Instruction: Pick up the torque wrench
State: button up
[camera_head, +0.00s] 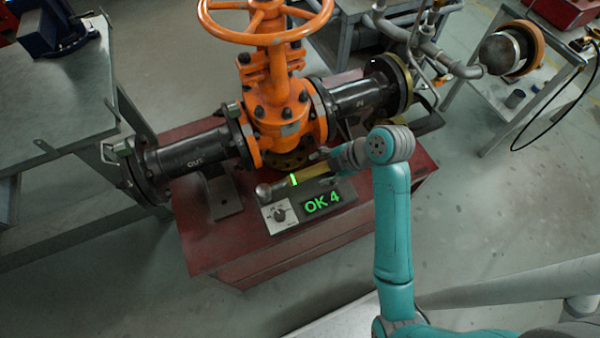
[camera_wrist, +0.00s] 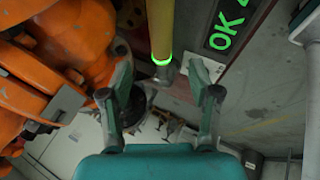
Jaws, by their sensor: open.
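The torque wrench has a yellow handle (camera_head: 313,173), a glowing green ring and a grey end. In the head view it lies slantwise above the display, in front of the orange valve. In the wrist view its yellow shaft (camera_wrist: 160,28) comes down from the top edge, with the green ring below. My gripper (camera_head: 322,168) is open at the right part of the handle. In the wrist view the two fingers of my gripper (camera_wrist: 164,88) stand apart, and the wrench's lower end shows between them. I cannot tell whether a finger touches it.
The orange gate valve (camera_head: 283,105) with black pipes stands close behind the wrench. A display reading OK 4 (camera_head: 322,202) and a knob panel (camera_head: 280,214) sit in front on the red stand (camera_head: 240,250). A grey bench (camera_head: 60,95) is at left.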

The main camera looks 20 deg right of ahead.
aim_at(307, 173)
jog(key=x, duration=0.9)
jog(key=shift+f, duration=0.35)
grip_shut()
jog(key=shift+r, duration=0.1)
